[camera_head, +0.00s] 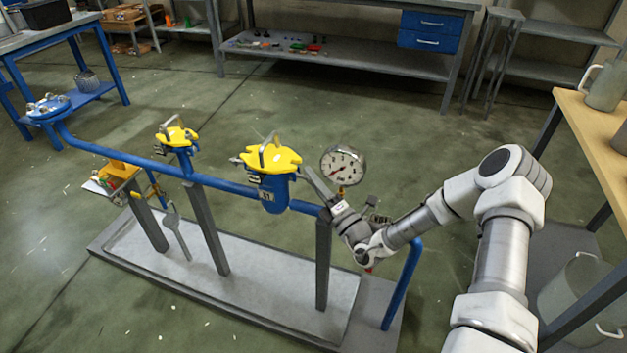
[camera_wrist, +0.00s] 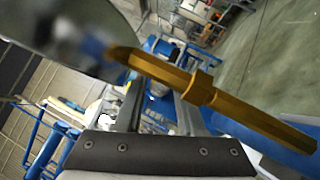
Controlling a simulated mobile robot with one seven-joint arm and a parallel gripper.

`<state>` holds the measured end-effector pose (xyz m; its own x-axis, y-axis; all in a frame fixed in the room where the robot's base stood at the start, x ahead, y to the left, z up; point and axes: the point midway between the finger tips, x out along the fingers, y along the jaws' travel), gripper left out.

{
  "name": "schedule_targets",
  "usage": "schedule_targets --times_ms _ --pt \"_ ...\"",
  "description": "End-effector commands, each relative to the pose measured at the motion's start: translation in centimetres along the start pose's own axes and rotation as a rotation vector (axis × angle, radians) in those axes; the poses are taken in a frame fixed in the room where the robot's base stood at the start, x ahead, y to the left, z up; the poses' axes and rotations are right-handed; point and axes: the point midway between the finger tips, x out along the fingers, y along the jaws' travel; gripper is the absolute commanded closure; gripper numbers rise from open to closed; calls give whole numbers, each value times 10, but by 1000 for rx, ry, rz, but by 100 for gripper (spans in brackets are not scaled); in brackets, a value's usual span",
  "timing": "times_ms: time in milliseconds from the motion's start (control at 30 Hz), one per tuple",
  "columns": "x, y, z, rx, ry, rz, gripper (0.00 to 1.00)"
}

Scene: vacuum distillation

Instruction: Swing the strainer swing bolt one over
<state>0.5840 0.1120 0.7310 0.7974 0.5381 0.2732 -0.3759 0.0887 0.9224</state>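Two blue strainers with yellow lids stand on the blue pipe in the head view: a nearer one (camera_head: 275,196) with a pale label and a farther one (camera_head: 184,160). Small metal swing-bolt parts (camera_head: 240,160) show at the left edge of the nearer lid; which is bolt one, I cannot tell. My gripper (camera_head: 308,174) is just right of the nearer strainer, beside the pressure gauge (camera_head: 343,166). In the wrist view my gripper's two fingers (camera_wrist: 160,95) stand apart, with no held object visible. The gauge's brass stem (camera_wrist: 200,92) crosses in front of them. The fingertips are partly hidden.
The blue pipe (camera_head: 110,153) runs across on grey posts above a low grey base (camera_head: 265,283). A wrench (camera_head: 176,228) hangs from the pipe. A wooden-topped table (camera_head: 592,135) with metal jugs is at the right. Open floor lies behind the pipe.

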Motion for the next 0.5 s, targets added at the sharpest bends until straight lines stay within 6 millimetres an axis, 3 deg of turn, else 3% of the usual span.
schedule_targets --times_ms 33,200,500 --pt "0 0 0 0 0 0 73" --pt "0 0 0 0 0 0 100" --pt "0 2 0 -3 3 -6 100"
